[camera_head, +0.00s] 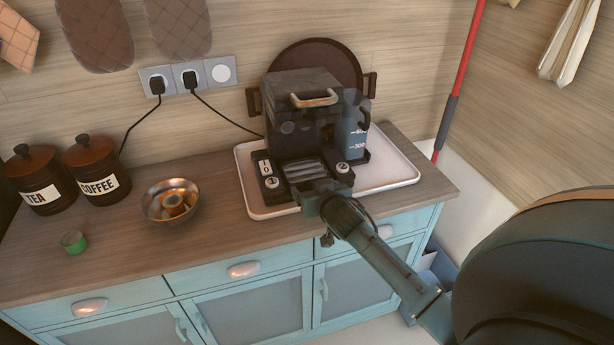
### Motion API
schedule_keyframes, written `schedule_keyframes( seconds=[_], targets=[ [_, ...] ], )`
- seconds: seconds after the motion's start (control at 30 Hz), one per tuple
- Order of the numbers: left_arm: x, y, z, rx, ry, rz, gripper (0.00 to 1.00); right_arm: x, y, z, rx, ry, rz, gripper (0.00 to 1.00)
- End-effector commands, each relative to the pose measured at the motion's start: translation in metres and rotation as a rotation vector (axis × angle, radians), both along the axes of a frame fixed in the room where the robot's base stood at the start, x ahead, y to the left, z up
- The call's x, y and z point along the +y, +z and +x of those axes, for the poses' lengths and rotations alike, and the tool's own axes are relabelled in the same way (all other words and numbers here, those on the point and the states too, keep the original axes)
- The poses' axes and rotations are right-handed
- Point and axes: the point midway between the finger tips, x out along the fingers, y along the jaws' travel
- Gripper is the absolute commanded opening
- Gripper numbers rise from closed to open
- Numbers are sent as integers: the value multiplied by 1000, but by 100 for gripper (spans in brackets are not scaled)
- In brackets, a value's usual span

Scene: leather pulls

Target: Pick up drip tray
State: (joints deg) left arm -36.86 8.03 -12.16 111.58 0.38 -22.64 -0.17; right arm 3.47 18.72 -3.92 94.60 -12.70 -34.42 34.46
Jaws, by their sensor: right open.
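The drip tray (303,170) is a dark tray with pale metal slats at the front foot of the black coffee machine (290,126). It lies between two round dials marked with numbers. My right gripper (314,193) reaches in from the lower right and is open at the front edge of the drip tray. The gripper hides part of that front edge. I cannot tell whether its fingers touch the tray. My left gripper is not in view.
The machine stands on a white serving tray (400,176) with a measured water tank (352,130) at its right. The front-middle counter is clear.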

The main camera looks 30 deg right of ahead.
Motion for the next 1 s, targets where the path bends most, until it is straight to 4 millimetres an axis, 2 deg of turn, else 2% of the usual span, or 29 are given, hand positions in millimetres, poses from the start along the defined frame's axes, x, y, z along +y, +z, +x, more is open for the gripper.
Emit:
schedule_keyframes(
  seconds=[0.3,1.0],
  targets=[
    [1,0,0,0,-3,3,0,-1,-2,4,-1,1,-1,80],
    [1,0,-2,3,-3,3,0,-1,-2,4,-1,1,-1,23]
  ],
)
